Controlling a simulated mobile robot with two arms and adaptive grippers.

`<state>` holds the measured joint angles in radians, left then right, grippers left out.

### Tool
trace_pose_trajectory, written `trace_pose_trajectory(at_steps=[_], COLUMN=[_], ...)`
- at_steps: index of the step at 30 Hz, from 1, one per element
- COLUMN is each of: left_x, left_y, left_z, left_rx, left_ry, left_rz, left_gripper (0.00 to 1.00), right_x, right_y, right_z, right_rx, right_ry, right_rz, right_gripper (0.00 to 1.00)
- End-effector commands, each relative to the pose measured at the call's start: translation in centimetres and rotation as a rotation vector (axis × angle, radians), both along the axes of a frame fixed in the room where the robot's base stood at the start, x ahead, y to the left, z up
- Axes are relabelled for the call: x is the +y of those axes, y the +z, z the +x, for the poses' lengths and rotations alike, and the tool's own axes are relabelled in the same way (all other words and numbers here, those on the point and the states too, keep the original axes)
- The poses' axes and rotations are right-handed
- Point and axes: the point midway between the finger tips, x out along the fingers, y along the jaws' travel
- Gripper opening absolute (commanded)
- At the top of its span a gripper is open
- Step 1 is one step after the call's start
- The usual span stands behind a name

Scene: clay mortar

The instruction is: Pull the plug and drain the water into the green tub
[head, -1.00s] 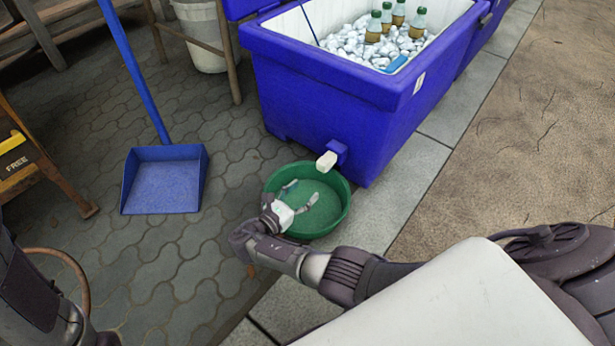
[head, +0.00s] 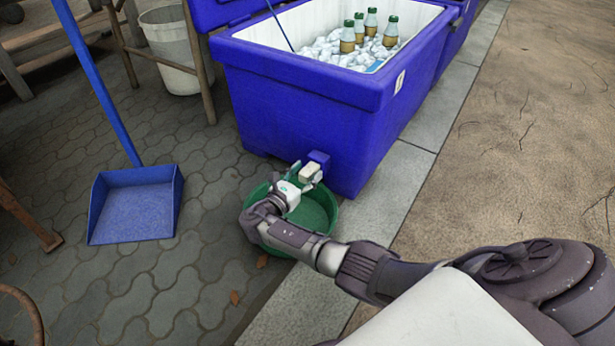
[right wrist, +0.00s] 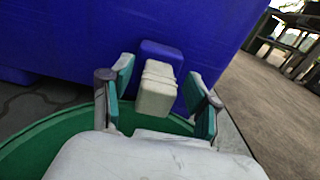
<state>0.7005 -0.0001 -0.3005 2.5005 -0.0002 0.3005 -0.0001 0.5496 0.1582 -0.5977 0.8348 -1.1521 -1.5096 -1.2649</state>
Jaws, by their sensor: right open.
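A white plug (head: 310,172) sits in the blue drain spout low on the front of the blue cooler (head: 290,108). My right gripper (head: 306,178) is open, with its fingers on either side of the plug. In the right wrist view the plug (right wrist: 157,88) stands between the two teal-padded fingers (right wrist: 158,95), with gaps on both sides. The green tub (head: 318,208) lies on the ground below the spout, partly hidden by my right gripper and wrist. Its rim also shows in the right wrist view (right wrist: 50,130). My left gripper is not in view.
The cooler holds ice (head: 335,52) and several green-capped bottles (head: 348,38). A blue dustpan (head: 136,205) with a long handle stands left of the tub. A white bucket (head: 172,50) is behind.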

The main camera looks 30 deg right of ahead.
Motion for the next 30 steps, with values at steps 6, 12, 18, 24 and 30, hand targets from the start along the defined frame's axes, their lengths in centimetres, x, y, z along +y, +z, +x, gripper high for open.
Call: trace_pose_trajectory(at_steps=[6, 12, 18, 24, 30], left_x=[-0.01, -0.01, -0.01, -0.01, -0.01], left_y=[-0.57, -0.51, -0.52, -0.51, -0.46], left_z=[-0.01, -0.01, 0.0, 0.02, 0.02], left_rx=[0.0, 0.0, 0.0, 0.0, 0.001], left_ry=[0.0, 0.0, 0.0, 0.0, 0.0], left_rz=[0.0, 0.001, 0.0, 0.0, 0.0], left_gripper=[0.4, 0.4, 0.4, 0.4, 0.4], right_x=[-0.9, -0.9, -0.89, -0.89, -0.87], right_y=[0.01, 0.07, 0.05, 0.04, 0.06], right_z=[0.41, 0.41, 0.4, 0.39, 0.36], right_rx=[-0.001, -0.001, -0.001, -0.001, -0.001], right_ry=[0.002, 0.001, 0.001, 0.001, 0.001], right_rz=[0.001, 0.001, 0.0, 0.0, 0.001], right_gripper=[0.6, 0.6, 0.29, 0.0, 0.0])
